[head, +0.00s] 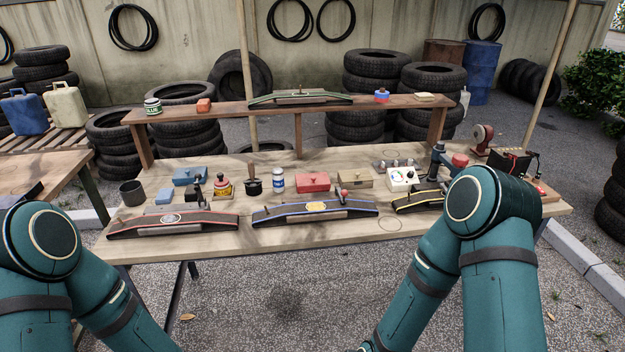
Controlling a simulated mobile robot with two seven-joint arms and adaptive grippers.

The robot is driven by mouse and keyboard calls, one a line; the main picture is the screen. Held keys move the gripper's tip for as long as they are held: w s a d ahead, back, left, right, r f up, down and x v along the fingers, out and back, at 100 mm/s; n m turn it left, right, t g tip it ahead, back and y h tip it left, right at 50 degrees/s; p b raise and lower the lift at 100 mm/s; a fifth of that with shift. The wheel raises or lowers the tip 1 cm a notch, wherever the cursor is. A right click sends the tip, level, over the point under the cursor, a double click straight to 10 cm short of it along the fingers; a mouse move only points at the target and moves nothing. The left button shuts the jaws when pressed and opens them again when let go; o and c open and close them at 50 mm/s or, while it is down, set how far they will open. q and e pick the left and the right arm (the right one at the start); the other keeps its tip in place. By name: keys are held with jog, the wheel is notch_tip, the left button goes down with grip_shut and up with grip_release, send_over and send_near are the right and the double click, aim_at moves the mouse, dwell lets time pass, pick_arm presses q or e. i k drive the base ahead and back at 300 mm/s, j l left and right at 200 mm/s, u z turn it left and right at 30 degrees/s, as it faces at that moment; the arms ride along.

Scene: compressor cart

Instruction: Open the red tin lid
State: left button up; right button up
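The red tin (313,181) sits on the wooden workbench (270,243), right of the middle, with its red lid on and looking shut. It stands between a white and blue jar and a tan tin.
A blue tin (190,176) and tan tin (355,178) flank the area. Dark long bars (315,210) line the bench front. A black pot (253,187), white gauge box (401,179) and bench vise (440,160) stand nearby. A raised shelf (230,112) crosses the back.

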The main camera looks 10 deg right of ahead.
aim_at(318, 180)
jog(key=i+j, duration=0.35)
jog(key=i+j+z, duration=0.7)
jog(key=k+l, duration=0.05)
jog(key=k, duration=0.05)
